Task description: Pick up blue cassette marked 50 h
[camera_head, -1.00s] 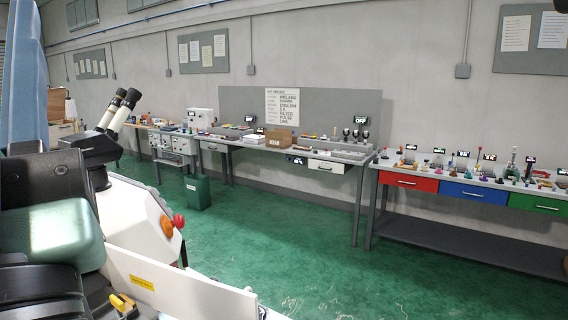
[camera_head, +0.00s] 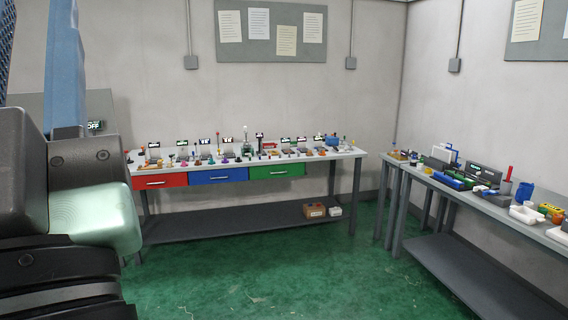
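I cannot make out a blue cassette marked 50 h; any such marking is too small to read from here. A blue block-like item (camera_head: 332,139) sits at the right end of the long bench, and I cannot tell what it is. More blue items (camera_head: 447,181) lie on the right-hand bench, also unidentified. Dark and pale links of my own arm fill the left side of the view. My gripper's fingers do not show.
A bench (camera_head: 256,213) with red (camera_head: 160,181), blue (camera_head: 218,175) and green (camera_head: 277,171) drawers stands along the back wall, crowded with small items and dark displays. Another bench (camera_head: 420,178) runs along the right. A brown box (camera_head: 315,210) is on the lower shelf. Green floor between is clear.

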